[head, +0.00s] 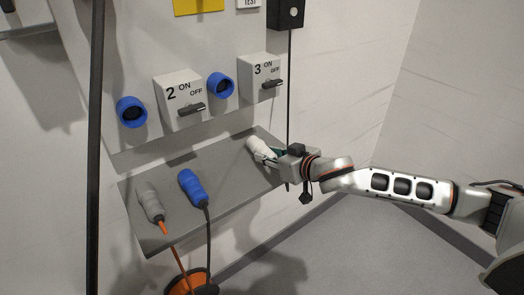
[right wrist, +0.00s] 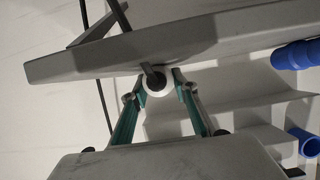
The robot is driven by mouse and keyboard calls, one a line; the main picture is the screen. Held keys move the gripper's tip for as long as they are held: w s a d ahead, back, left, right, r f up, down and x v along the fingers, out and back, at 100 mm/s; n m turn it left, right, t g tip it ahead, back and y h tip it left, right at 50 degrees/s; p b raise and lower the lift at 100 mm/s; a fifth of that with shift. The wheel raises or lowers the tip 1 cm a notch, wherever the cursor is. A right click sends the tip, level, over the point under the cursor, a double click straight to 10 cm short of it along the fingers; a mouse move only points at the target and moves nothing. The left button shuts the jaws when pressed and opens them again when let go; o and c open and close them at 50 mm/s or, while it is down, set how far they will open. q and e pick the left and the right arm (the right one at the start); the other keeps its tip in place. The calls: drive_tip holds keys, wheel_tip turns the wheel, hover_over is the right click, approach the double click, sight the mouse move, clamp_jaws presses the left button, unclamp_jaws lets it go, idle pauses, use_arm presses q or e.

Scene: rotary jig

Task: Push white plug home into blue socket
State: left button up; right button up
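The white plug (head: 259,146) is at the right end of the grey shelf, its head pointing up-left. Whether it rests on the shelf or hangs just above it, I cannot tell. My right gripper (head: 275,157) reaches it from the right. In the right wrist view the two green fingers of the gripper (right wrist: 158,88) close on both sides of the plug's round rear end (right wrist: 152,94), with its dark cable between them. One blue socket (head: 220,85) sits on the panel between switches 2 and 3, and another blue socket (head: 132,112) is left of switch 2. My left gripper is not in view.
On the shelf (head: 233,180) lie a blue plug (head: 192,187) and a grey plug (head: 151,203) with an orange cable. Switch box 2 (head: 177,92) and switch box 3 (head: 258,72) stick out beside the sockets. An orange reel (head: 181,288) is below the shelf.

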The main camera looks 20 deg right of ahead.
drive_tip(key=c, duration=0.5)
